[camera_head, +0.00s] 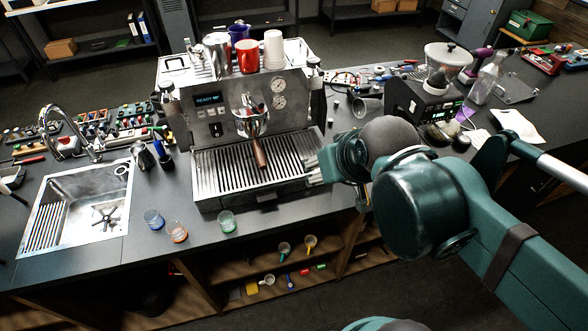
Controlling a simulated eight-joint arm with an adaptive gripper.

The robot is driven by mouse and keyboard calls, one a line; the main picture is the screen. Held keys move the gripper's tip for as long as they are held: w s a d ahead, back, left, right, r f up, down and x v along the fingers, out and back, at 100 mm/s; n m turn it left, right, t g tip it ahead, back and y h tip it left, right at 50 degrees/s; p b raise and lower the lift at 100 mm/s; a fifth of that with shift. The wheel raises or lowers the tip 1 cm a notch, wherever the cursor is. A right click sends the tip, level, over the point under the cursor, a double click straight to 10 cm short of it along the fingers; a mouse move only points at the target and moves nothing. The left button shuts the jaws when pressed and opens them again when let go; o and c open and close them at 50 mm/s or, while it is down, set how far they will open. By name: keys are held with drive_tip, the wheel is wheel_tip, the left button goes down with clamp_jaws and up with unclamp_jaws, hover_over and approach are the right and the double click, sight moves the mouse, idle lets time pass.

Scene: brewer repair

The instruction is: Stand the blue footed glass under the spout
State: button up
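The blue footed glass (153,219) stands on the counter at the lower left, in front of the sink's right side. The espresso machine (215,118) stands at the centre, and its spout (251,126) is under the brew group, with the brown portafilter handle (260,153) pointing forward. The slatted drip tray (225,172) below is bare. My gripper (314,174) is at the tray's right edge, well to the right of the blue glass. The arm mostly hides it, and its opening is unclear.
An orange-tinted glass (177,232) stands close beside the blue one, and a green-tinted glass (226,221) stands farther right near the counter's front edge. A sink (80,205) lies at left. Cups (247,57) stand on top of the machine.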

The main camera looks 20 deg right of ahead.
drive_tip(key=w+a+f+n+t+y+b, duration=0.1)
drive_tip(key=w+a+f+b, duration=0.15)
drive_tip(key=w+a, duration=0.25)
drive_tip(key=w+a+f+n+y+b, duration=0.1)
drive_tip(key=w+a+f+n+b, duration=0.15)
drive_tip(key=w+a, duration=0.2)
drive_tip(key=n+t+y+b, duration=0.1)
drive_tip(key=n+y+b, duration=0.35)
drive_tip(key=b, duration=0.35)
approach(156, 219)
drive_tip(key=w+d+r, duration=0.4)
drive_tip(key=w+d, duration=0.2)
drive_tip(key=d, duration=0.3)
drive_tip(key=a+f+y+b, duration=0.1)
drive_tip(key=a+f, duration=0.1)
drive_tip(key=a, duration=0.1)
drive_tip(key=s+a+f+y+b, duration=0.1)
drive_tip(key=a+f, duration=0.1)
drive_tip(key=a, duration=0.1)
drive_tip(key=s+a+f+n+y+b, duration=0.1)
drive_tip(key=a+f, duration=0.1)
drive_tip(key=a, duration=0.1)
drive_tip(key=shift+a+f+b, duration=0.3)
drive_tip(key=shift+a+f, duration=0.05)
drive_tip(key=shift+s+a+f, duration=0.3)
drive_tip(key=shift+s+f, duration=0.1)
drive_tip(key=shift+f, duration=0.05)
drive_tip(key=shift+b+x, duration=0.35)
drive_tip(key=shift+x, duration=1)
drive_tip(key=shift+w, duration=0.1)
